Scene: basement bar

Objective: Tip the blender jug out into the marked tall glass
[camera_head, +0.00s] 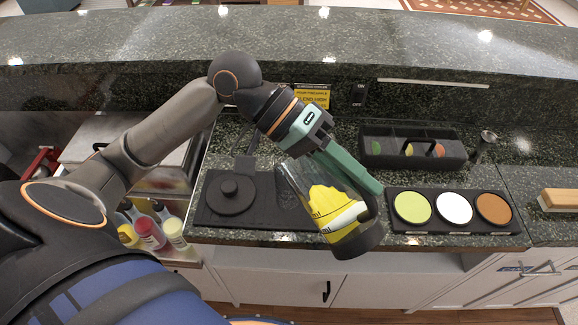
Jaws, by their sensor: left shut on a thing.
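The blender jug (330,207) is clear, with yellow contents and a dark band at its lower right end. It appears slanted in the picture, over the front of the bar counter. My left gripper (347,166), with teal fingers, is shut on the jug at its upper right side. I cannot make out a marked tall glass; the jug and arm cover part of the counter. My right gripper is not in view.
A black mat (272,222) holds a round black lid (230,195). To the right are a tray (450,226) with lime, white and brown discs and a black compartment caddy (413,160). Several bottles (150,232) stand at left. The raised ledge (300,42) behind is clear.

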